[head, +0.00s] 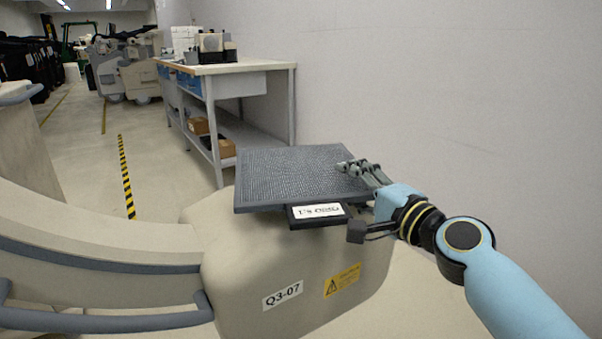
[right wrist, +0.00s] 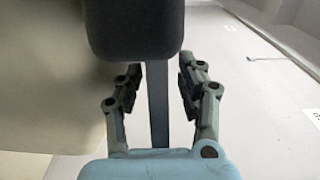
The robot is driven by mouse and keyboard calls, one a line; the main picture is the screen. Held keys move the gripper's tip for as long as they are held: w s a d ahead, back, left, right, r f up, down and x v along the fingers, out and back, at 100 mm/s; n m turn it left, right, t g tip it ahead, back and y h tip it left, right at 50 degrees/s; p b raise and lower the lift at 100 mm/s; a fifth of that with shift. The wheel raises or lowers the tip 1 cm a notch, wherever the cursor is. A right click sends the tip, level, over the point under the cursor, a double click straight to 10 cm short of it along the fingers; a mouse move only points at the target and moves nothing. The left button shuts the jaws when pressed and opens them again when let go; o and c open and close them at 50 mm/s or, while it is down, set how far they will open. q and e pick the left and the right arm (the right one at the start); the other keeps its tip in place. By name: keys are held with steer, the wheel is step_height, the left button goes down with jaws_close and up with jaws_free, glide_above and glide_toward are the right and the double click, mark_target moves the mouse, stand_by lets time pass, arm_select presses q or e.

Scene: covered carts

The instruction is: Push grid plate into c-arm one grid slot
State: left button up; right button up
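The c-arm (head: 262,258) has a beige housing with a "Q3-07" label and a yellow warning sticker. A flat dark grey panel with a fine grid texture (head: 290,172) lies on top of it. A black tab with a white label (head: 318,212), apparently the grid plate's end, sticks out under the panel's near edge. My right gripper (head: 352,168) is at the panel's right side, with fingers over its surface. In the right wrist view my right gripper (right wrist: 158,82) has its fingers apart, with a thin grey strip (right wrist: 158,115) between them. Contact is unclear. My left gripper is out of view.
A workbench (head: 235,68) with boxes on its shelf stands behind the c-arm. The white wall (head: 450,90) runs along the right. The curved beige arm (head: 90,250) with grey rails fills the lower left. The floor aisle (head: 90,150) is clear.

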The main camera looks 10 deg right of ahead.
jaws_close()
stand_by(0.3)
steer(key=shift+r, duration=0.1)
